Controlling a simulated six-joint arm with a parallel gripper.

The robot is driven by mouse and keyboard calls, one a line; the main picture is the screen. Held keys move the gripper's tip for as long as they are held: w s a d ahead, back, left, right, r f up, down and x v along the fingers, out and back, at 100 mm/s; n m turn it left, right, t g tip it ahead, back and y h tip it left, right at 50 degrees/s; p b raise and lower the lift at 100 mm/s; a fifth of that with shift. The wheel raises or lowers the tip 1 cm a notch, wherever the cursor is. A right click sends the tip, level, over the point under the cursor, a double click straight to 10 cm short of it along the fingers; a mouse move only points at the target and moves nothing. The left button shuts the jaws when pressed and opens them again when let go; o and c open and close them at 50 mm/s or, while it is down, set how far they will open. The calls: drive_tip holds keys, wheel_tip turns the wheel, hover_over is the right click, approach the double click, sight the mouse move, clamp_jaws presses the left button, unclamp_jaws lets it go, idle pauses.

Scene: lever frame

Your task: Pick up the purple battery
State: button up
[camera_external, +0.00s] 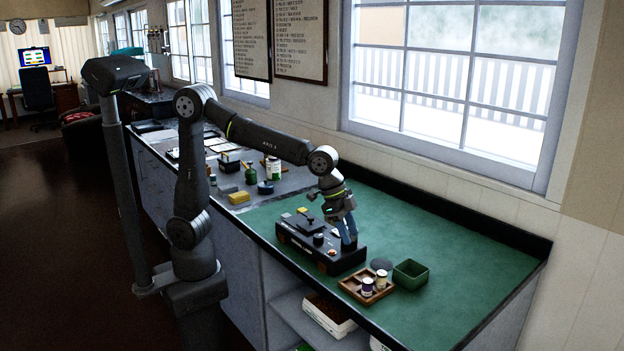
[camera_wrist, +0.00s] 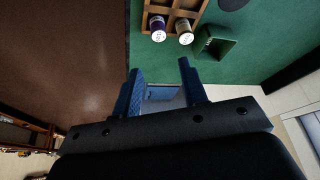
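The purple battery (camera_external: 367,287) stands in a brown wooden tray (camera_external: 349,285) on the green counter. In the wrist view the purple battery (camera_wrist: 157,27) is at the top, with a white label on its end, beside a second, olive-coloured battery (camera_wrist: 184,27). My gripper (camera_external: 348,245) points down near the right end of the black lever frame (camera_external: 300,238), behind and left of the tray in the external view. In the wrist view my gripper (camera_wrist: 162,64) has its two blue fingers apart, with no battery between them. Whether the fingers touch the lever frame cannot be told.
The counter's right part is clear. Jars and a yellow block (camera_external: 239,197) stand further left. A window wall runs along the back.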

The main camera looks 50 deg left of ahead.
sight(366, 280)
drive_tip(key=x, duration=1.1)
drive_tip(key=shift+d+f, duration=0.1)
drive_tip(key=shift+f, duration=0.25)
drive_tip(key=shift+x, duration=2.75)
drive_tip(key=shift+s+d, duration=0.1)
drive_tip(key=shift+c, duration=0.5)
drive_tip(key=c, duration=0.7)
